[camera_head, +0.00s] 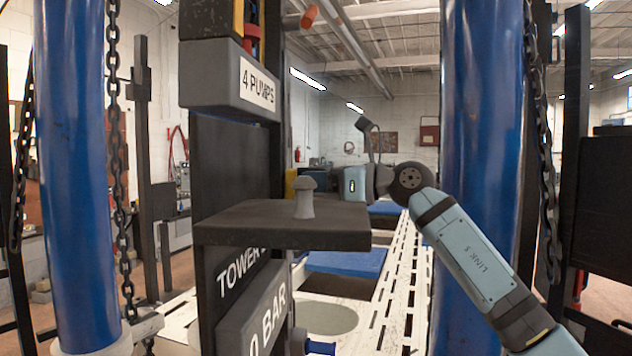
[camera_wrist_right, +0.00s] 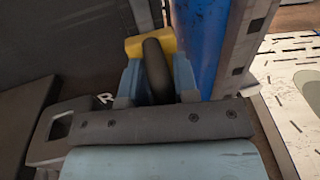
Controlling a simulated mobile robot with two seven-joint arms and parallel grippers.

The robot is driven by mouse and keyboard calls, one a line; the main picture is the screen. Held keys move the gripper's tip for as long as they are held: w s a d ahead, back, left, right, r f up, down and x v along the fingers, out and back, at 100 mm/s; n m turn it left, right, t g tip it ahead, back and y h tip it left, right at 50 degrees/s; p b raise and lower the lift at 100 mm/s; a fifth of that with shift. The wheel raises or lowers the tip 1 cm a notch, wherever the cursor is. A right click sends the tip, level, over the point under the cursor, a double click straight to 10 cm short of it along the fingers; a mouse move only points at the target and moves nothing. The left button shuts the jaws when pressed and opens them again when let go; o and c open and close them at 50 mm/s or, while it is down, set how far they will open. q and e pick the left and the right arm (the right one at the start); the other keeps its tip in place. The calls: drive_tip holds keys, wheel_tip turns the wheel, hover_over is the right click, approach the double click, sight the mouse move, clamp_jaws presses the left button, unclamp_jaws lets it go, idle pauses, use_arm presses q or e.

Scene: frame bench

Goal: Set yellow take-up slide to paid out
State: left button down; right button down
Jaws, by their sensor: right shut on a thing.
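The yellow take-up slide (camera_head: 291,184) shows as a small yellow piece at the right edge of the dark upright panel, partly hidden by that panel and the shelf. In the right wrist view it is a yellow block (camera_wrist_right: 152,45) just beyond the fingertips. A dark rounded grip (camera_wrist_right: 157,72) stands against it, between my light blue fingers. My right gripper (camera_wrist_right: 158,78) is shut on this grip. My left gripper is not in view.
A dark shelf (camera_head: 345,228) with a grey knob (camera_head: 305,198) juts from the panel in front of my right gripper. A block marked 4 PUMPS (camera_head: 228,88) is above. Blue columns (camera_head: 75,150) (camera_head: 478,120) with chains flank the space. A slotted white bench (camera_head: 402,275) lies beyond.

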wheel_tip(320, 180, up, 20)
drive_tip(key=p, duration=0.7)
drive_tip(key=shift+w+d+f+p, duration=0.1)
drive_tip(key=shift+w+d+p, duration=0.05)
drive_tip(key=shift+p, duration=0.2)
drive_tip(key=shift+d+r, duration=0.15)
drive_tip(key=shift+r, duration=0.55)
drive_tip(key=c, duration=1.1)
unclamp_jaws()
drive_tip(key=shift+o, duration=0.2)
drive_tip(key=shift+w+f, duration=0.2)
drive_tip(key=shift+f, duration=0.15)
drive_tip(key=shift+s, duration=0.1)
drive_tip(key=shift+s, duration=0.1)
